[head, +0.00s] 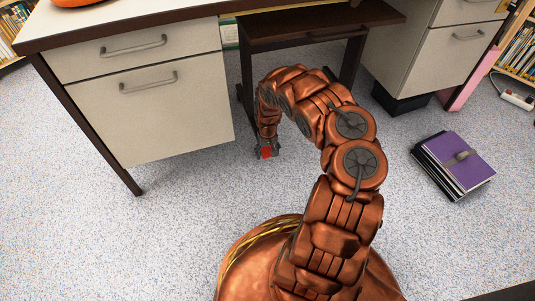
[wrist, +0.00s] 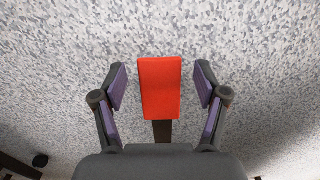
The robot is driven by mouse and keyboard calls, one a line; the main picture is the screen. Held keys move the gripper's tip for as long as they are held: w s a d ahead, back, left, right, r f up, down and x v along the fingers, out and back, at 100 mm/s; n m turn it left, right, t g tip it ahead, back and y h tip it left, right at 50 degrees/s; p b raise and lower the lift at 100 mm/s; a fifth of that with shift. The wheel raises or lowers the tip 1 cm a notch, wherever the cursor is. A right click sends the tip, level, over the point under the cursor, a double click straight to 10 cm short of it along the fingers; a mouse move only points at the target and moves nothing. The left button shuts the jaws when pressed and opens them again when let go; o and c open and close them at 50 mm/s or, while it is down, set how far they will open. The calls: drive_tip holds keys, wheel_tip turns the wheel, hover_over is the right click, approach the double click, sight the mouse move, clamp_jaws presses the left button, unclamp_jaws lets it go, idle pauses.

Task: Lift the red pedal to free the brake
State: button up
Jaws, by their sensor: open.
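The red pedal (wrist: 160,88) is a flat red rectangle on a dark stem in the wrist view. It lies between the two fingers of my gripper (wrist: 160,86), with a visible gap on each side. In the head view only a small red patch of the pedal (head: 266,152) shows at the end of my arm. My gripper (head: 268,150) is open there, low over the floor in front of the desk. The pedal's stem and mounting are mostly hidden by my gripper and arm.
A desk with drawers (head: 150,100) stands at the left, and a second drawer unit (head: 430,50) at the right. A dark pull-out shelf (head: 310,30) sits between them. A stack with a purple binder (head: 460,158) lies on the floor at right. The speckled floor at left front is clear.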

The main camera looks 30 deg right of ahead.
clamp_jaws()
idle(0.6)
